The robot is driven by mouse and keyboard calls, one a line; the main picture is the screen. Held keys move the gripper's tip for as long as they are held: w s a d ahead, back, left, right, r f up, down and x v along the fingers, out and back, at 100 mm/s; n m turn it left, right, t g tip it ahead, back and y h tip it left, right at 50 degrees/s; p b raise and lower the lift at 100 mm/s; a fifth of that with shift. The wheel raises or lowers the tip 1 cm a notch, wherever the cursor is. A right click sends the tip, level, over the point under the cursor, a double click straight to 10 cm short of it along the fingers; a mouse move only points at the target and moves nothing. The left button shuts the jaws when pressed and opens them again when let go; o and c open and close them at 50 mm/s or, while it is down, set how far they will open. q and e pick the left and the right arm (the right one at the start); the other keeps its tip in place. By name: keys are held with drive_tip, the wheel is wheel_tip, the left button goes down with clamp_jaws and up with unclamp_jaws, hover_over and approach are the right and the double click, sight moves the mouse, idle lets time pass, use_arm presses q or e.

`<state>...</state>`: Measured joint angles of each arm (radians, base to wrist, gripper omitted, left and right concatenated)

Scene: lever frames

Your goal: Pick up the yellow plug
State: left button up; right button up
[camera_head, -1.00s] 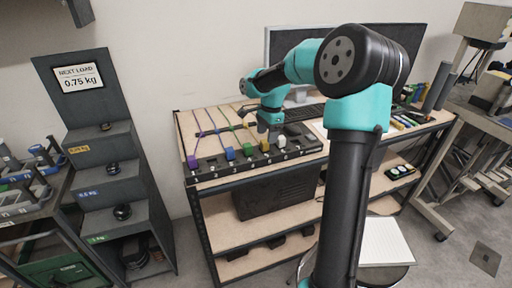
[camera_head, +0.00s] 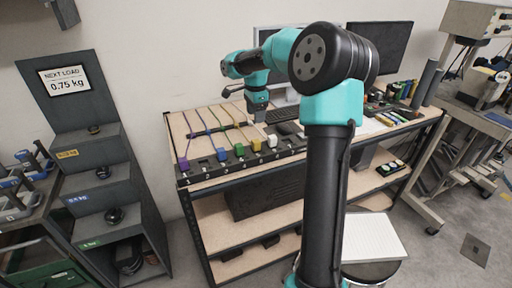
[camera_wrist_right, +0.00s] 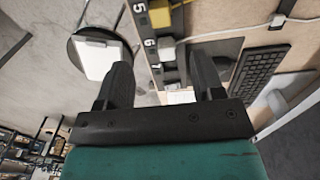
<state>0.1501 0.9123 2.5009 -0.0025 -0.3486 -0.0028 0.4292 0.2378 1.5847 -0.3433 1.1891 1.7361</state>
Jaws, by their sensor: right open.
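The yellow plug (camera_head: 256,146) sits in the dark numbered strip (camera_head: 208,174) along the bench's front edge, between the green plug (camera_head: 239,150) and the white plug (camera_head: 272,141). My right gripper (camera_head: 258,110) is above and behind the strip, apart from the plugs. In the right wrist view the gripper (camera_wrist_right: 161,75) is open, with nothing seen held between its fingers. The yellow plug (camera_wrist_right: 160,14) shows at the top of that view, beyond the fingertips. The white plug (camera_wrist_right: 167,49) shows nearer the space between them. My left gripper is not in view.
A purple plug (camera_head: 183,164) and a blue plug (camera_head: 221,154) sit farther left in the strip. Cables run back across the bench. A keyboard (camera_wrist_right: 260,78) and monitor (camera_head: 378,46) stand to the right. A stepped weight stand (camera_head: 101,150) is at the left.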

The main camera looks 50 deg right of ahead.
sight(256, 141)
wheel_tip(256, 141, down, 8)
drive_tip(key=shift+f, duration=0.25)
drive_tip(key=shift+f, duration=2.6)
drive_tip(key=shift+c, duration=0.2)
drive_tip(key=c, duration=1)
drive_tip(key=shift+o, duration=0.2)
drive_tip(key=shift+r, duration=0.1)
